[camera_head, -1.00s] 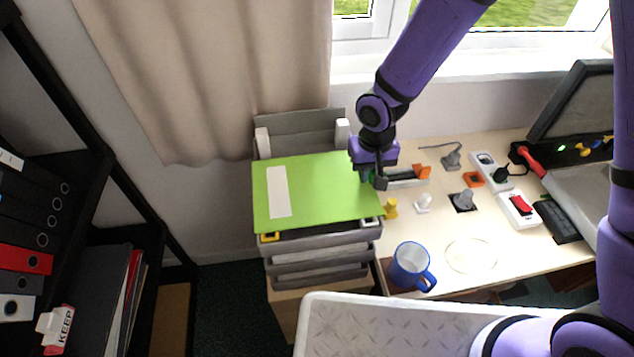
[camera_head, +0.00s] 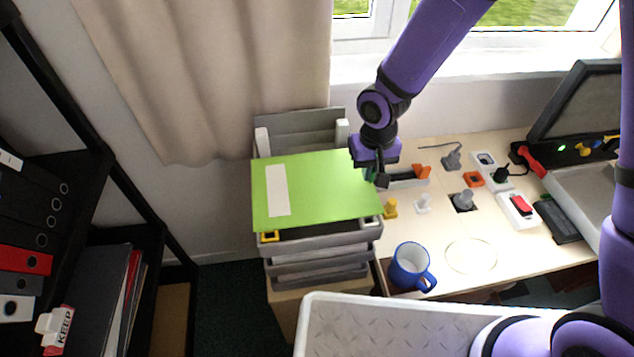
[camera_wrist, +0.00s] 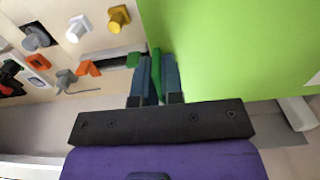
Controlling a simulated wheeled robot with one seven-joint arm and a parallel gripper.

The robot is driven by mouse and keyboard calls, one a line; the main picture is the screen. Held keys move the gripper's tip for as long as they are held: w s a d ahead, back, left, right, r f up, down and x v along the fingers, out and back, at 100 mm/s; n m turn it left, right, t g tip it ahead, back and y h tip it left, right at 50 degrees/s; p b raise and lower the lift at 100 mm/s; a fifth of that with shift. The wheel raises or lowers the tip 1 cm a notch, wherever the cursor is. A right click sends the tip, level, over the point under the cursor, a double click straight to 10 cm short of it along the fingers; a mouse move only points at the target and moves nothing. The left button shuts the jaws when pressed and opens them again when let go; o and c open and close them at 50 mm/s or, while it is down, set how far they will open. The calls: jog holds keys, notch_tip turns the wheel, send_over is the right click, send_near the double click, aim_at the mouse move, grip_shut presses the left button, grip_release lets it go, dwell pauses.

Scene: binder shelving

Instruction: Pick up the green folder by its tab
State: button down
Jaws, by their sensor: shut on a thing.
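The green folder (camera_head: 325,190) lies flat above the stacked grey trays, with a white label (camera_head: 278,190) on its left part. Its right edge is at my gripper (camera_head: 376,178). In the wrist view the folder (camera_wrist: 225,45) fills the upper right. A darker green tab (camera_wrist: 155,78) sits between the two blue fingers of my gripper (camera_wrist: 154,75), which are shut on it. From the head view I cannot tell whether the folder rests on the top tray or is slightly above it.
The grey tray stack (camera_head: 320,256) stands left of the desk. A blue mug (camera_head: 411,267), a yellow peg (camera_head: 391,208), a white peg (camera_head: 423,203) and an orange-ended holder (camera_head: 421,171) are on the desk to the right. A black shelf with binders (camera_head: 22,260) is at far left.

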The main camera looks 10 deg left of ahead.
jog(key=shift+r, duration=0.45)
jog(key=shift+r, duration=2.1)
